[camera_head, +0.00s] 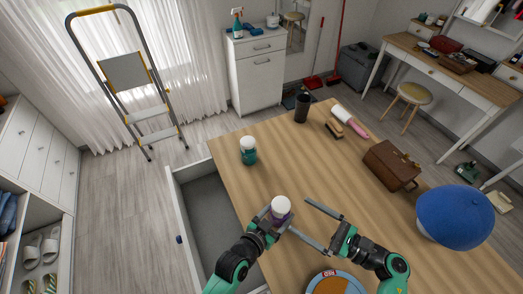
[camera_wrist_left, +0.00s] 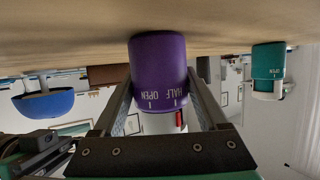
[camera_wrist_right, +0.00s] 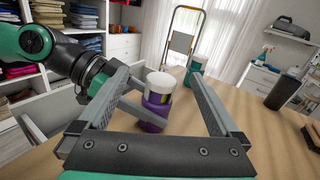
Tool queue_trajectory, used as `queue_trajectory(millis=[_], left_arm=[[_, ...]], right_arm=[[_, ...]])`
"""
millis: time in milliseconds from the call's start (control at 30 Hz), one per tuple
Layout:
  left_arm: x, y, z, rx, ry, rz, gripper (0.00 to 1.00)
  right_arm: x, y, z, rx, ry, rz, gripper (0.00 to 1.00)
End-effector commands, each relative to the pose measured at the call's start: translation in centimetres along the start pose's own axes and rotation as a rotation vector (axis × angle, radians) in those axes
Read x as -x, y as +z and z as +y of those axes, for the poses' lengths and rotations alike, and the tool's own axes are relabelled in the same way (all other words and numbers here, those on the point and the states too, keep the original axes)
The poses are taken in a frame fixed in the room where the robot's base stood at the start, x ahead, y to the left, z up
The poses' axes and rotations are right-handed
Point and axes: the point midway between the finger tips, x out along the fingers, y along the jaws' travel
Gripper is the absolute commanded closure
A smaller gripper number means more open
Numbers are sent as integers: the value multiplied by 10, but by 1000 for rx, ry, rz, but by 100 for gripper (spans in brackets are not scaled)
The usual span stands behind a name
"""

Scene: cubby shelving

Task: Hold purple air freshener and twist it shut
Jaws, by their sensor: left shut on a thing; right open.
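The purple air freshener (camera_head: 279,215) stands upright near the table's left edge, with a white top. In the left wrist view its purple part (camera_wrist_left: 159,72) shows the words "HALF OPEN". My left gripper (camera_head: 271,222) is shut on it, one finger on each side. My right gripper (camera_head: 319,229) is open and empty, just right of the air freshener. In the right wrist view the air freshener (camera_wrist_right: 157,103) shows beyond and between the spread fingers of my right gripper (camera_wrist_right: 166,92), with a finger of my left gripper alongside it.
A teal air freshener (camera_head: 248,152) stands farther back on the table (camera_head: 310,170). An open drawer (camera_head: 200,205) is at left.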

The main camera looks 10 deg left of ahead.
Motion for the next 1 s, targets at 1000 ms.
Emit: queue_trajectory(millis=[1000], left_arm=[[0, 0, 0, 0, 0, 1, 90]], right_arm=[[-148, 158, -23, 447, 205, 147, 1]])
